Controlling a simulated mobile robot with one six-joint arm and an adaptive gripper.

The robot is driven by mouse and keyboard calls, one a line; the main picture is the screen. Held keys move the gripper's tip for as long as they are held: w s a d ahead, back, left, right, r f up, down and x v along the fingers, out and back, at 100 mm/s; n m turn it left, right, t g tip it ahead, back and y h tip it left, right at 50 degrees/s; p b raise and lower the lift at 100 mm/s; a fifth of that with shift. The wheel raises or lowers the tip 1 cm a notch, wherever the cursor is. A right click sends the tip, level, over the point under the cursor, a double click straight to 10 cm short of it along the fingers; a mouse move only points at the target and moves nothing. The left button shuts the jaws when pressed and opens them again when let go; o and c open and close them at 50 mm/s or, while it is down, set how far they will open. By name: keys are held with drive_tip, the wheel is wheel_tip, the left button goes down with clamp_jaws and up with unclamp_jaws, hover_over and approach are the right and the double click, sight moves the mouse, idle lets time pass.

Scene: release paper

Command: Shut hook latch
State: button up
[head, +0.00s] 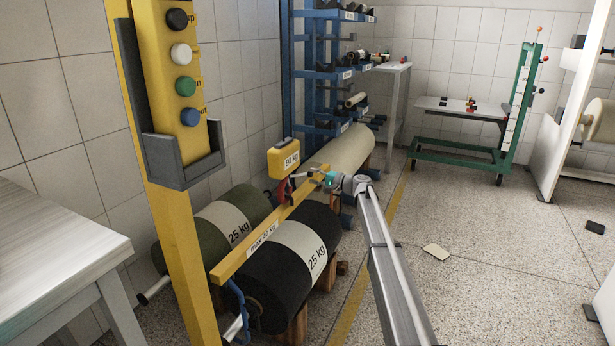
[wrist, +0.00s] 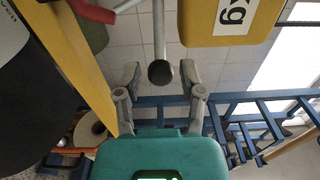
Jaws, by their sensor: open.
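A yellow hoist block (head: 283,159) marked "90 kg" hangs by the yellow boom (head: 272,232), with a red hook part (head: 281,190) below it. In the wrist view, part of the red piece (wrist: 92,11) shows at the top left and the yellow block (wrist: 229,20) at the top right. A metal rod with a dark round end (wrist: 160,73) points between my fingertips; I take it for the latch lever. My gripper (head: 314,175) is open beside the hook, its fingers on either side of the rod end in the wrist view. The latch's closure cannot be made out.
The yellow boom runs close along my gripper's left in the wrist view. Green (head: 232,214) and black (head: 289,262) rolls marked "25 kg" lie below. A blue rack (head: 314,75) stands behind. The speckled floor at right is mostly clear.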

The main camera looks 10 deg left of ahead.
drive_tip(key=shift+v, duration=1.85)
drive_tip(key=shift+w, duration=0.1)
drive_tip(key=shift+c, duration=0.2)
drive_tip(key=shift+d+f, duration=0.1)
drive_tip(key=c, duration=0.4)
drive_tip(key=s+d+f+h, duration=0.1)
drive_tip(key=s, duration=0.2)
drive_tip(key=s+d+f+n+g+h+p, duration=0.1)
drive_tip(key=s+d, duration=0.1)
drive_tip(key=s, duration=0.2)
drive_tip(key=s+d+f+h, duration=0.1)
drive_tip(key=s+d+f, duration=0.1)
drive_tip(key=s, duration=0.2)
drive_tip(key=shift+n, duration=0.3)
clamp_jaws()
drive_tip(key=s+d+f+g+h+p, duration=0.1)
drive_tip(key=s+d+f+h, duration=0.2)
drive_tip(key=s+d, duration=0.6)
drive_tip(key=s+d+f+n+g+h+p, duration=0.1)
drive_tip(key=s+d+h, duration=0.5)
drive_tip(key=s, duration=1.2)
drive_tip(key=s+d+f+g+h+p, duration=0.1)
drive_tip(key=s+d+f+h, duration=0.4)
drive_tip(key=s+d, duration=0.9)
drive_tip(key=shift+p, duration=0.75)
drive_tip(key=shift+w, duration=0.1)
